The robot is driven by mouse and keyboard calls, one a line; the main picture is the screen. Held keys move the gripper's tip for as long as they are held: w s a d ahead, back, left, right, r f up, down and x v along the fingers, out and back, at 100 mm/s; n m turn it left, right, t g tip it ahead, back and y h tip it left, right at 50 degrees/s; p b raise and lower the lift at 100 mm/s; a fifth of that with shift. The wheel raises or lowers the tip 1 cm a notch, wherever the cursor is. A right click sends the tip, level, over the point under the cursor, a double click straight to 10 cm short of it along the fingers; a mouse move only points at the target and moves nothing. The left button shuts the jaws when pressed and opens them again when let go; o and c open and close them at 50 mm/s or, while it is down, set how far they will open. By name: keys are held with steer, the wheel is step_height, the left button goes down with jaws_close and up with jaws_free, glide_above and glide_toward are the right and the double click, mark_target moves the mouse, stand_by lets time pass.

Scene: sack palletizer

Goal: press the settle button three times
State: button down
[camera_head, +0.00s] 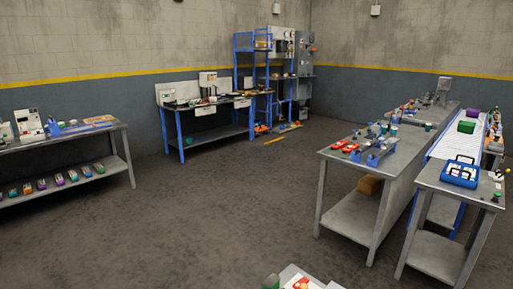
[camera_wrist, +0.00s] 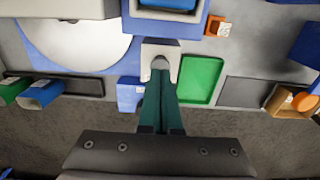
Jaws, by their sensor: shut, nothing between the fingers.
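In the wrist view my gripper (camera_wrist: 160,80) reaches up from the bottom with its two dark green fingers together and nothing between them. Its tips are over or at the near part of a small light grey block (camera_wrist: 148,47) at the bench edge. The block has a rounded grey feature in its middle, partly covered by the fingertips. This may be the settle button; I see no label on it, and I cannot tell whether the tips touch it. My gripper does not show in the head view, and I cannot make out the button there.
Around the block are a white disc (camera_wrist: 75,40) on a blue base, a green tray (camera_wrist: 203,78), a dark panel (camera_wrist: 250,91) and an orange block (camera_wrist: 217,27). In the head view, a back bench (camera_head: 205,103) and right bench (camera_head: 348,213) flank open floor (camera_head: 230,200).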

steer(key=shift+f, duration=1.45)
steer(key=shift+r, duration=1.1)
steer(key=shift+f, duration=0.3)
steer(key=shift+f, duration=0.65)
steer(key=shift+r, duration=1.1)
